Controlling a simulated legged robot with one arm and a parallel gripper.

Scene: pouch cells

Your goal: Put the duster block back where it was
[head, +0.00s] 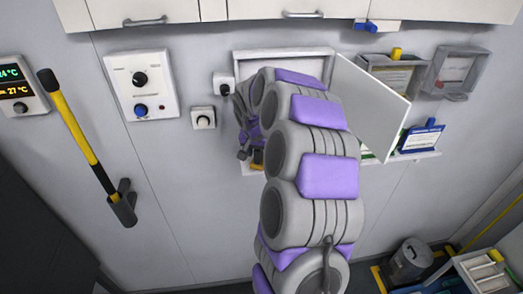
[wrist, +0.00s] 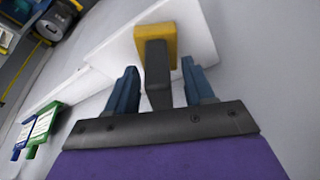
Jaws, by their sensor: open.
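My gripper (wrist: 158,64) is open in the wrist view, its two blue-grey fingers apart. A yellow block with a dark stem (wrist: 155,35) lies between and beyond the fingers, with gaps on both sides. It is over or on a white shelf (wrist: 100,52); contact is unclear. I cannot tell for certain whether it is the duster block. In the head view my gripper (head: 243,128) is beside the wall at the left of my arm, its fingertips hard to make out.
An open wall box (head: 240,56) is behind my arm, its white door (head: 370,105) swung out right. Blue-topped (head: 420,138) labelled items stand right of the door. Grey wall holders (head: 455,72) are farther right.

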